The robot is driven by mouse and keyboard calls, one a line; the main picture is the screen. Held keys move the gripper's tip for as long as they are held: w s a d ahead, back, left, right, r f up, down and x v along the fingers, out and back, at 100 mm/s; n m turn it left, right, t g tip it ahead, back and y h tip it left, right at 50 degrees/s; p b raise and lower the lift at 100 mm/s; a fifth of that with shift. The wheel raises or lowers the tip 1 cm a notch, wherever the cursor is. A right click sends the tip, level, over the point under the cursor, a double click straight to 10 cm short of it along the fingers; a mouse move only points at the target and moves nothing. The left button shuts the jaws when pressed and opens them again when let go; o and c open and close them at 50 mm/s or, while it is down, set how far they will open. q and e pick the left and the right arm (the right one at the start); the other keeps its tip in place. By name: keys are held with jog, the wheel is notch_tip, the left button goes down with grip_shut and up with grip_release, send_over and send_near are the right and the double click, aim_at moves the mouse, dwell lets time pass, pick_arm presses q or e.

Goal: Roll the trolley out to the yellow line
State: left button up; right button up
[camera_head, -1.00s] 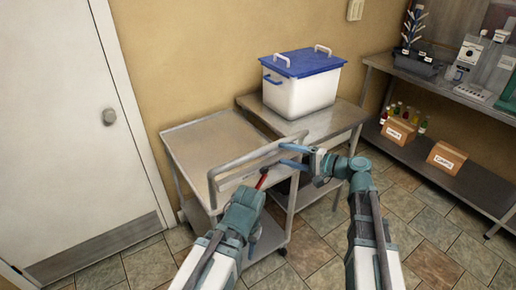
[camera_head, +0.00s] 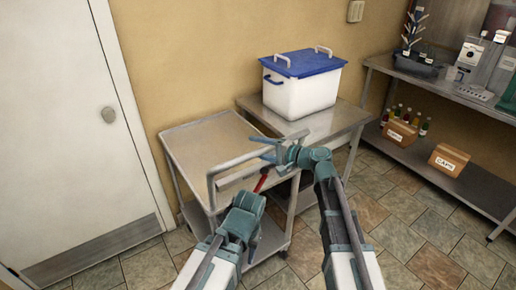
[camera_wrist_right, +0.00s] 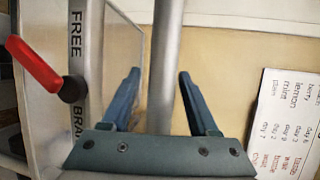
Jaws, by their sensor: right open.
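The trolley is a grey metal cart (camera_head: 205,140) against the wall beside the door. Its push handle (camera_head: 222,168) faces me, with a red lever (camera_head: 261,183) below. My right gripper (camera_head: 264,148) is open at the right part of the handle. In the right wrist view, a grey bar (camera_wrist_right: 164,50) runs between its open fingers (camera_wrist_right: 160,76), with no clear grip. The red lever (camera_wrist_right: 35,68) stands at the left, by a strip reading FREE and BRAKE, partly hidden. My left gripper (camera_head: 248,205) is low near the lever, its fingers not clear. No yellow line shows.
A steel table (camera_head: 325,122) right of the trolley carries a white bucket with a blue lid (camera_head: 300,92). A white door (camera_head: 70,130) is at left. Shelving (camera_head: 420,150) with boxes and bottles is at right. Tiled floor (camera_head: 390,220) is clear between the table and shelving.

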grip_shut()
dwell(1.3)
